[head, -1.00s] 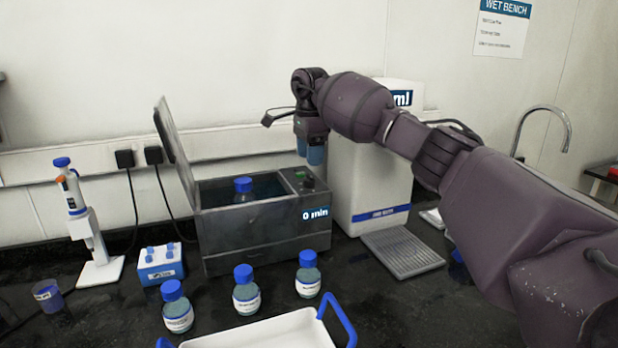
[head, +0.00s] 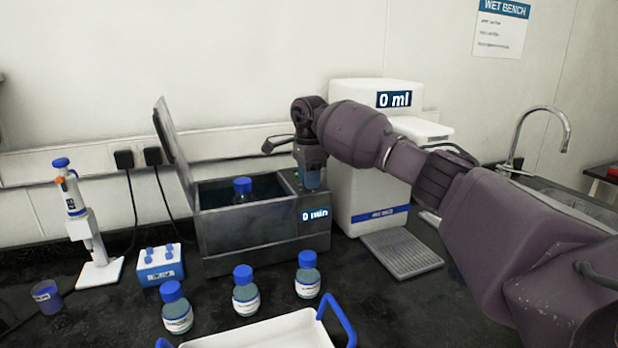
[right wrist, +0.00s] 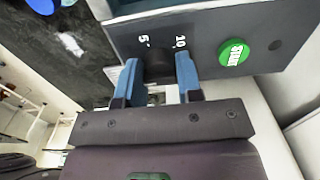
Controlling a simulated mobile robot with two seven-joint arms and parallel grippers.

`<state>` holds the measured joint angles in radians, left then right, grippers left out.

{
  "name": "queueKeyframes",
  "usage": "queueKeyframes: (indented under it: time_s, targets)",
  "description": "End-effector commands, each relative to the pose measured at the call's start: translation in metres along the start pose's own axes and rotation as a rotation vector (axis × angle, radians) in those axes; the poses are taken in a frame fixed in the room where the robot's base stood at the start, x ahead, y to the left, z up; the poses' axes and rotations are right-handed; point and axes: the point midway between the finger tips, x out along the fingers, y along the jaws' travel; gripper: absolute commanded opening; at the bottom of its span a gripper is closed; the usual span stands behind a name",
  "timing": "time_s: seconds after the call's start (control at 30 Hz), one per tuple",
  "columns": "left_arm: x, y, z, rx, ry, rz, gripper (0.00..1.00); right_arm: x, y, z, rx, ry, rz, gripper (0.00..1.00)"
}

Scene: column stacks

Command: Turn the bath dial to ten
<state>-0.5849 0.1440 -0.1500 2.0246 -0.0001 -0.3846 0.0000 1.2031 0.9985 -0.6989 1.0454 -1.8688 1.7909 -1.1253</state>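The grey bath (head: 245,232) stands on the bench with its lid (head: 175,148) raised, and its display reads 0 min. A blue-capped bottle (head: 243,188) stands inside it. My right gripper (head: 313,179) points down over the bath's right-hand panel and hides the dial in the head view. In the right wrist view the black dial (right wrist: 158,66) sits between the two blue fingers of my right gripper (right wrist: 160,72). The fingers are apart, with a narrow gap beside the dial. The marks 5 and 10 show beside the fingertips; the dial's pointer cannot be made out. My left gripper is not in view.
A green start button (right wrist: 235,53) is on the same panel. A white dispenser (head: 368,185) reading 0 ml stands close right of the bath. Several blue-capped bottles (head: 246,297) and a white tray (head: 265,335) are in front. A pipette stand (head: 95,250) is at left.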

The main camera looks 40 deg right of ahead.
Motion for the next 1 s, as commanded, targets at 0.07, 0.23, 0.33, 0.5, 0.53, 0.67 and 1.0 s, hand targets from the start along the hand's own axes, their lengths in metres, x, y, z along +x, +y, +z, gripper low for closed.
queueKeyframes:
  time_s: [0.07,0.23,0.33,0.5,0.53,0.67,1.0]
  targets:
    - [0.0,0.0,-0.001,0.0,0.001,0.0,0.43,0.0,0.0,0.0,0.0,0.0,0.0,0.2]
    - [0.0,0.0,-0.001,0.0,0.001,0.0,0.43,0.0,0.0,0.0,0.002,0.0,0.0,0.1]
    - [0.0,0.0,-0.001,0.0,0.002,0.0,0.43,-0.001,0.0,0.0,0.011,0.0,0.0,0.1]
    - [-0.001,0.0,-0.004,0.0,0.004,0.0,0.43,-0.001,0.0,-0.001,0.063,0.002,0.0,0.09]
    - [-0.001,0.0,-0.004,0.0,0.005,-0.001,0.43,-0.002,0.0,-0.001,0.078,0.001,0.0,0.09]
    - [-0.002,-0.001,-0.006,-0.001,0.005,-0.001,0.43,-0.003,0.0,-0.001,0.161,0.001,0.0,0.09]
    - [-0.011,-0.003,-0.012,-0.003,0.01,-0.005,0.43,-0.004,0.0,0.0,0.47,0.001,-0.001,0.09]
